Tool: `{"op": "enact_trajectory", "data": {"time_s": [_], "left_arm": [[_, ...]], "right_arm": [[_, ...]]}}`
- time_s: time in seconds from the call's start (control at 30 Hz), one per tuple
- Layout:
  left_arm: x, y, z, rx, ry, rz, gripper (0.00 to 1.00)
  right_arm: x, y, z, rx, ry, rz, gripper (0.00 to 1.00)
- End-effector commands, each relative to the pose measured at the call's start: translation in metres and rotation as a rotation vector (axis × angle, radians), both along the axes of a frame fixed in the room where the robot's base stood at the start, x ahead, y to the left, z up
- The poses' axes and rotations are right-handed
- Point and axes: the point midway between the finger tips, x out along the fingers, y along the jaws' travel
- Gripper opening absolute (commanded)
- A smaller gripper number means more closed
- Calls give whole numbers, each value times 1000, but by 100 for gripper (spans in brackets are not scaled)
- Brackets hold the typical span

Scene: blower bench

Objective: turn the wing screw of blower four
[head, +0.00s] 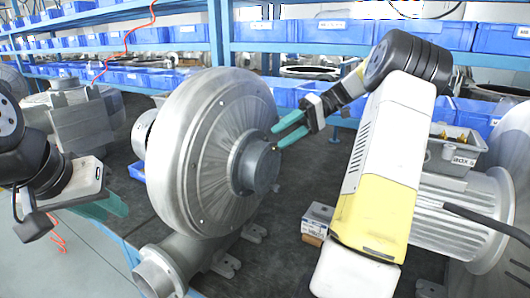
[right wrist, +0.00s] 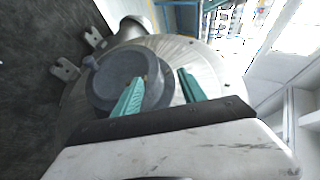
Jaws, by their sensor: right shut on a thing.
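A large grey blower (head: 190,140) with a round hub (head: 258,168) stands in the middle of the bench; I take it as blower four, though no number is legible. It also fills the right wrist view (right wrist: 195,58). My right gripper (head: 277,138) is at the hub's upper right edge, its teal fingers on either side of the rim area. It is shut on the wing screw, a tiny brass-coloured part (right wrist: 145,78) near one fingertip, mostly hidden. In the right wrist view, the fingers (right wrist: 163,77) stand apart. My left gripper (head: 122,208) hangs empty at the bench's left edge; its finger gap is unclear.
A ribbed motor (head: 455,215) stands at the right, behind my right arm. A small box (head: 317,220) lies on the dark bench top. A grey bin (head: 455,150) stands at the right rear. Shelves with blue bins (head: 265,32) line the back.

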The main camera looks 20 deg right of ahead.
Motion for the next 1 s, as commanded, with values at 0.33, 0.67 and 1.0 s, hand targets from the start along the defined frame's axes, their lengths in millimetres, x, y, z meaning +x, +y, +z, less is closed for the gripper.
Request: {"op": "enact_trajectory", "data": {"time_s": [0.33,0.67,1.0], "left_arm": [[0,0,0,0,1,0,26],[0,0,0,0,1,0,26],[0,0,0,0,0,0,26]], "right_arm": [[-106,51,4,84,146,150,37],[-120,56,6,82,134,137,37],[-120,56,5,98,129,113,30]]}}
